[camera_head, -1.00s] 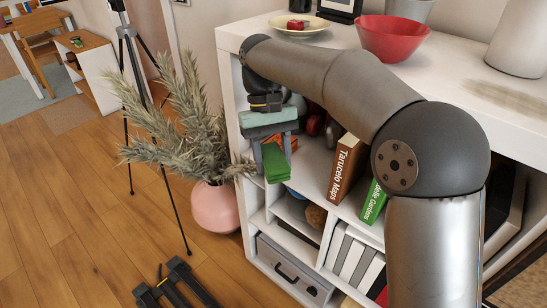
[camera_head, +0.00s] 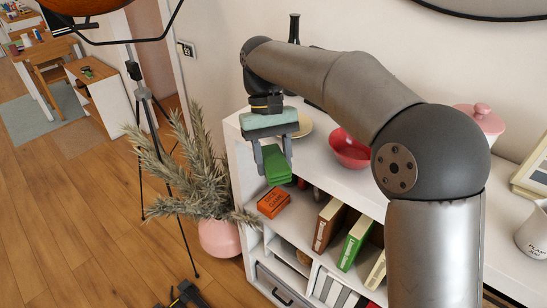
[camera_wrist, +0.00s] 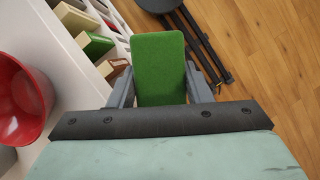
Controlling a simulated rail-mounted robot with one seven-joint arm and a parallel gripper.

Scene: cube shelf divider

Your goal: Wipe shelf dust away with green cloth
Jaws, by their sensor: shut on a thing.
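The green cloth (camera_head: 278,168), a flat block-like green piece, is between the fingers of my gripper (camera_head: 273,160). My gripper is shut on it and holds it up at the left end of the white shelf (camera_head: 330,185), around the height of the shelf top. In the wrist view the green cloth (camera_wrist: 160,75) sticks out beyond both grey fingers of my gripper (camera_wrist: 160,88). No dust can be made out on the shelf parts that show now. My arm hides much of the shelf top.
A red bowl (camera_head: 349,150) and a plate (camera_head: 303,126) stand on the shelf top. Books (camera_head: 355,243) and an orange box (camera_head: 273,203) sit in the compartments. A plant in a pink pot (camera_head: 221,238) and a tripod (camera_head: 143,100) stand at the left.

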